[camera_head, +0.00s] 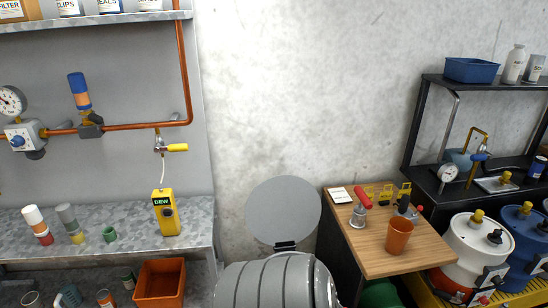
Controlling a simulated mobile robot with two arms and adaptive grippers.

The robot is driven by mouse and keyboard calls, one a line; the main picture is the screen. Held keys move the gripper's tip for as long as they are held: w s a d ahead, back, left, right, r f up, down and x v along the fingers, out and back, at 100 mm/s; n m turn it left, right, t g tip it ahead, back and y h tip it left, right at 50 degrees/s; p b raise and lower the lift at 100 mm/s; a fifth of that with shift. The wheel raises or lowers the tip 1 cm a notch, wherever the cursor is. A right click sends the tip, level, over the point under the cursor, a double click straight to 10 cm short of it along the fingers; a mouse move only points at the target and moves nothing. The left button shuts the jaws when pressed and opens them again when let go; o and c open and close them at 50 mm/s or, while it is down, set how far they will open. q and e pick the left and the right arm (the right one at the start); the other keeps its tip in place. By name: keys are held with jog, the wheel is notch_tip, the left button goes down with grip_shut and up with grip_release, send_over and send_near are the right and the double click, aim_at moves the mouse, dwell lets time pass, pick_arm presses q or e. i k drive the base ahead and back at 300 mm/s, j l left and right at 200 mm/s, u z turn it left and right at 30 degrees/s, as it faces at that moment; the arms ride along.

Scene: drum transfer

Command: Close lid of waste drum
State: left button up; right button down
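The waste drum (262,285) is a grey ribbed drum at the bottom centre of the head view, and the frame cuts off its lower part. Its lid (283,208) is a flat grey disc standing up behind the drum, open against the pale wall. A small dark hinge (285,246) joins the lid to the drum's back edge. The inside of the drum is not visible. Neither of my grippers shows in this view.
A wooden-topped table (375,255) with tools and an orange cup (398,236) stands close to the drum's right. A metal bench (120,230) with a yellow meter (166,212) is at the left. White (478,245) and blue containers stand far right.

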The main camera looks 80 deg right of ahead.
aim_at(282, 211)
jog(key=i+l+z, duration=0.1)
jog(key=i+z, duration=0.15)
jog(key=z, duration=0.15)
jog(key=i+z, duration=0.4)
jog(key=i+j+z, duration=0.1)
jog(key=z, duration=0.3)
jog(key=i+j+z, duration=0.2)
jog(key=z, duration=0.25)
jog(key=i, duration=0.1)
